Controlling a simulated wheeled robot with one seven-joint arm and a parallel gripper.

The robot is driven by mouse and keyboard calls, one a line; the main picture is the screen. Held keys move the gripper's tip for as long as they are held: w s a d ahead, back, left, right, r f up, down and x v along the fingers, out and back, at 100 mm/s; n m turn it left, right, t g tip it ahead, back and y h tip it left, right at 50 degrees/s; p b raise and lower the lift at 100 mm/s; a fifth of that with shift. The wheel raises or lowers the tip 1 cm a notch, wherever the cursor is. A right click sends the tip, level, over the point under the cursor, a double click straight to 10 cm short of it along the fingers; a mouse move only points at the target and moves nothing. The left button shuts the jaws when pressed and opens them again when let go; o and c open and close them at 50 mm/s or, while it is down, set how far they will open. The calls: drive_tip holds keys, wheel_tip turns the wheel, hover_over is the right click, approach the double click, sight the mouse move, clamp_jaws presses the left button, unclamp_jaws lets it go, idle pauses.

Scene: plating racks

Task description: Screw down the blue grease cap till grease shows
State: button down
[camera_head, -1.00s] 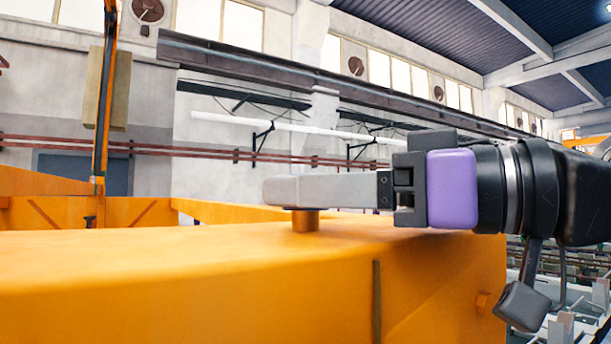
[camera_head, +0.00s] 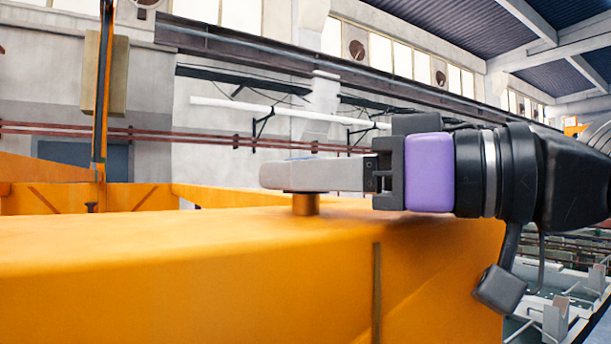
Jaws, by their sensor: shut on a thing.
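My gripper (camera_head: 283,176) reaches in from the right, roughly level, with its long grey finger over a short orange post (camera_head: 306,204). The post stands on top of the orange beam (camera_head: 190,240). The near finger hides most of what the jaws hold. A thin bluish sliver, likely the blue grease cap (camera_head: 303,158), shows along the finger's top edge above the post. The jaws are shut on it. A darker edge shows under the finger, just above the post. I see no grease; the cap's underside and its far side are hidden.
The orange beam fills the lower left, with a dark vertical strip (camera_head: 377,292) on its near face. More orange framework (camera_head: 90,199) and an orange upright (camera_head: 103,90) stand behind at left. Grey racks (camera_head: 555,318) lie lower right. Space above the gripper is open.

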drive_tip(key=m+t+h+b, duration=0.1)
drive_tip(key=m+t+b, duration=0.1)
drive_tip(key=shift+s+a+f+t+h, duration=0.1)
drive_tip(key=shift+t+h, duration=0.2)
drive_tip(key=shift+t, duration=0.1)
drive_tip(key=m+t+h+b, duration=0.3)
drive_tip(key=m+t+h, duration=0.1)
drive_tip(key=h, duration=0.1)
drive_tip(key=shift+t+b, duration=0.3)
drive_tip(key=shift+t, duration=0.1)
drive_tip(key=m+t+h+b, duration=0.2)
drive_tip(key=m+h+b, duration=0.2)
drive_tip(key=h, duration=0.1)
drive_tip(key=shift+f+h, duration=0.1)
drive_tip(key=shift+h, duration=0.3)
drive_tip(key=shift+m+t+h+b, duration=0.3)
drive_tip(key=shift+m+h+b, duration=0.5)
drive_tip(key=shift+h+b, duration=0.3)
drive_tip(key=shift+r+b, duration=0.2)
drive_tip(key=shift+b, duration=0.1)
drive_tip(key=c, duration=0.9)
unclamp_jaws()
drive_tip(key=shift+o, duration=0.2)
